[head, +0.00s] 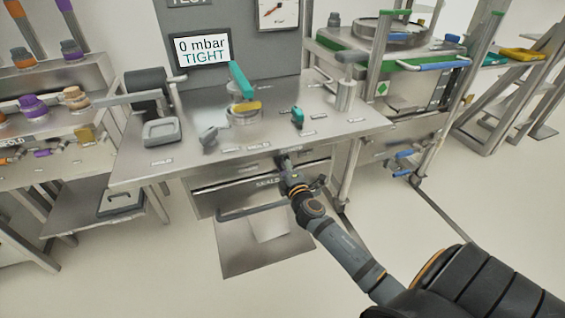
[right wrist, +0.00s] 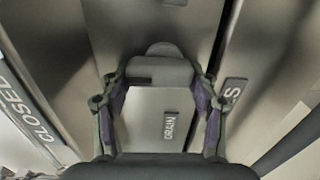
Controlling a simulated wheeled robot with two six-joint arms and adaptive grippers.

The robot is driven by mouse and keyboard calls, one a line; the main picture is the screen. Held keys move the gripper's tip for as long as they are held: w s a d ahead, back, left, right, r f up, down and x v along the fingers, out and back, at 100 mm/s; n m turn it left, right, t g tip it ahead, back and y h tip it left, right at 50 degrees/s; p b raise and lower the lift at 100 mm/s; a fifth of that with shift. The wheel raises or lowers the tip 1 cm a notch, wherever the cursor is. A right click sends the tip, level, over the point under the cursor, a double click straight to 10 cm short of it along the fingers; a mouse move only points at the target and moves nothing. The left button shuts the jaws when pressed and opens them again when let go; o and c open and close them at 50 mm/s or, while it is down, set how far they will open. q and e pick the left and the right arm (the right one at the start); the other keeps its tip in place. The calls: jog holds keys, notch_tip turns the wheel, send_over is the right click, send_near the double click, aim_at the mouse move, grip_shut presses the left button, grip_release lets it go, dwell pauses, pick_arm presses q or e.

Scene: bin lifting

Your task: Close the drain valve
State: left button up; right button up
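My right gripper (head: 289,170) is at the front edge of the steel bench, just above the drawer front marked SKALD. In the right wrist view its two fingers (right wrist: 162,84) are spread wide, one on each side of a dark grey handle (right wrist: 161,71). The handle fills most of the gap; firm contact is not visible. A DRAIN label (right wrist: 169,127) lies between the fingers, so this appears to be the drain valve's handle. In the head view the gripper mostly hides it. My left gripper is not in view.
The bench top (head: 200,152) carries a teal-handled valve (head: 241,85), a small teal knob (head: 297,117) and a grey lever (head: 209,136). A screen (head: 201,50) reads 0 mbar TIGHT. A CLOSED label (right wrist: 30,112) shows at the left of the wrist view.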

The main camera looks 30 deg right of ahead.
jog(key=o, duration=0.3)
jog(key=shift+s, duration=0.25)
jog(key=v, duration=1.1)
jog(key=shift+s+a, duration=0.2)
jog(key=shift+s, duration=0.05)
